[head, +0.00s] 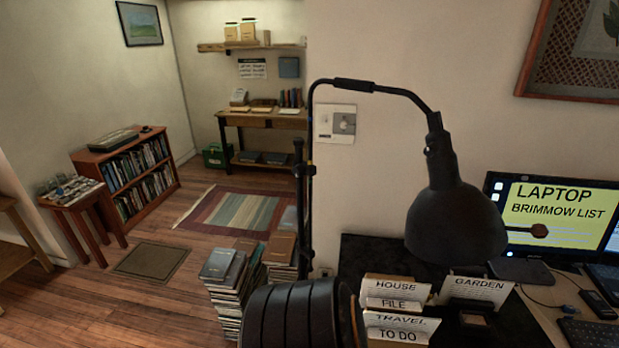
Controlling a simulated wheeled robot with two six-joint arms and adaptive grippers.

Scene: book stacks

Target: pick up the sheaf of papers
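I cannot pick out a sheaf of papers with certainty. White upright cards or sheets marked HOUSE (396,288), FILE (394,304), TRAVEL (401,322) and TO DO (397,336) stand one behind another at the bottom right. Another, marked GARDEN (478,288), stands to their right. Whether any of these is the sheaf I cannot tell. Neither of my grippers shows in the head view.
A black lamp (455,222) hangs over the dark desk surface (376,251), left of a laptop (556,212). A black ribbed object (294,318) fills the bottom middle. Book stacks (229,285) stand on the floor.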

